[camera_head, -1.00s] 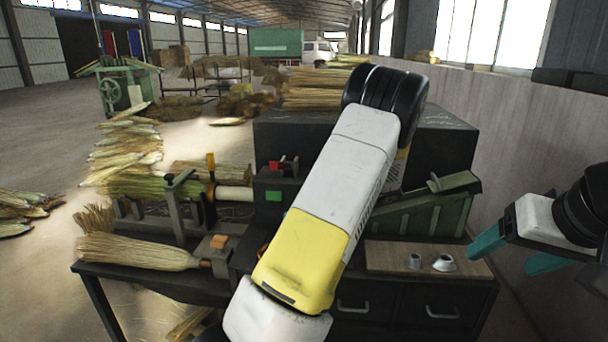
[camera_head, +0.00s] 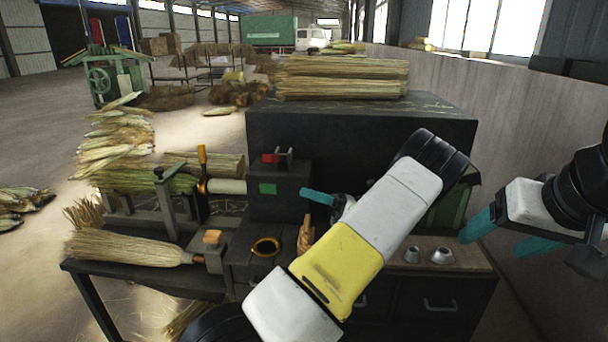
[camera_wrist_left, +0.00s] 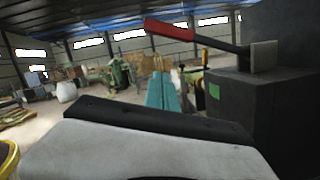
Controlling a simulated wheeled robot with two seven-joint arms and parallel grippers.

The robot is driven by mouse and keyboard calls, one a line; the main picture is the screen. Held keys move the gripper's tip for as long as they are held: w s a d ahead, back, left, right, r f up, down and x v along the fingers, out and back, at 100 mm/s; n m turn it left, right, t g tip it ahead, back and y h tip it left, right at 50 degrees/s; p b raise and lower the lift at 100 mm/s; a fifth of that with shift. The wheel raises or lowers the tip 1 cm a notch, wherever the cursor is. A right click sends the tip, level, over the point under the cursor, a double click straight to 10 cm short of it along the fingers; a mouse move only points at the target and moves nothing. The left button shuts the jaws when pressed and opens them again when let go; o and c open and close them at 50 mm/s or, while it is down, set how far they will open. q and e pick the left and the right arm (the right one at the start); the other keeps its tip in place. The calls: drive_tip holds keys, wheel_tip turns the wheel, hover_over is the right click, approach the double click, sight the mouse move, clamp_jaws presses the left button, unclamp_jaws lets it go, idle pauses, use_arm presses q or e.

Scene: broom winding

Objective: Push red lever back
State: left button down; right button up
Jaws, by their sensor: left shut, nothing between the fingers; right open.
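The red lever (camera_head: 271,158) sits on top of the dark machine box (camera_head: 283,190) with the green square. In the left wrist view the red lever (camera_wrist_left: 170,30) shows up close: a red grip on a dark bar, joined to a grey bracket at the right. My left gripper (camera_head: 318,197) is shut and empty, to the right of the box and lower than the lever. In the left wrist view its teal fingers (camera_wrist_left: 164,92) lie together below the red grip, with no contact visible. My right gripper (camera_head: 497,237) is open and empty at the far right.
A bench holds a broom (camera_head: 130,248), a gold ring (camera_head: 266,247), a small wooden piece (camera_head: 305,234) and two grey metal cones (camera_head: 441,256). A yellow-orange handle (camera_head: 202,168) stands left of the box. Straw bundles (camera_head: 340,78) lie on the black cabinet behind.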

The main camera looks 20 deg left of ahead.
sight(277, 157)
use_arm(q)
drive_tip(key=a+r, duration=0.6)
drive_tip(key=a, duration=0.4)
idle(0.3)
